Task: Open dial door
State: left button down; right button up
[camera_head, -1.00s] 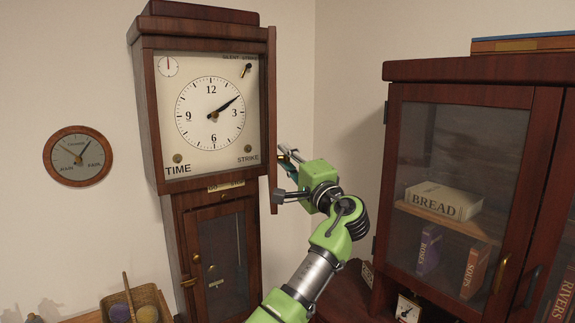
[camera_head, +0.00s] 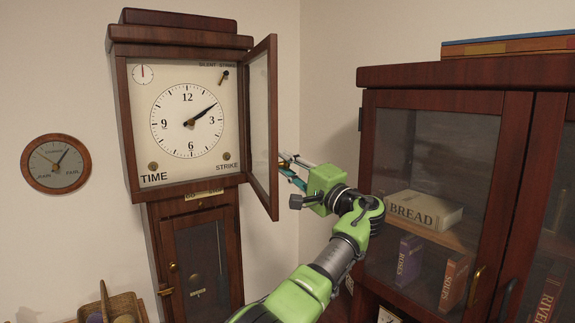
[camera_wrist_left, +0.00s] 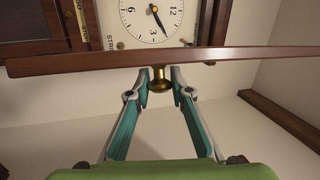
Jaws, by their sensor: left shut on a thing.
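The tall wooden clock has a white dial (camera_head: 188,118) behind a wood-framed glass dial door (camera_head: 262,125). The door stands open, hinged on the dial's right side and swung out from the case. My left gripper (camera_head: 287,168) is beside the door's lower free edge. In the left wrist view the gripper (camera_wrist_left: 158,95) has its teal-lined fingers shut on the small brass knob (camera_wrist_left: 159,84) of the door, whose frame (camera_wrist_left: 230,59) crosses the view. In the head view the knob is hidden at the fingertips. My right gripper is not in view.
A dark cabinet (camera_head: 440,76) with glass doors stands to the right, close to my left arm. The clock's lower case door (camera_head: 205,262) is shut.

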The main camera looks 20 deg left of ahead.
pick_arm(q)
jog(key=shift+a+r, duration=0.1)
jog(key=shift+a, duration=0.05)
jog(key=c, duration=1.8)
grip_release()
jog(key=shift+a, duration=0.15)
jog(key=shift+s+d, duration=0.15)
jog(key=shift+d, duration=0.3)
jog(key=v, duration=1.1)
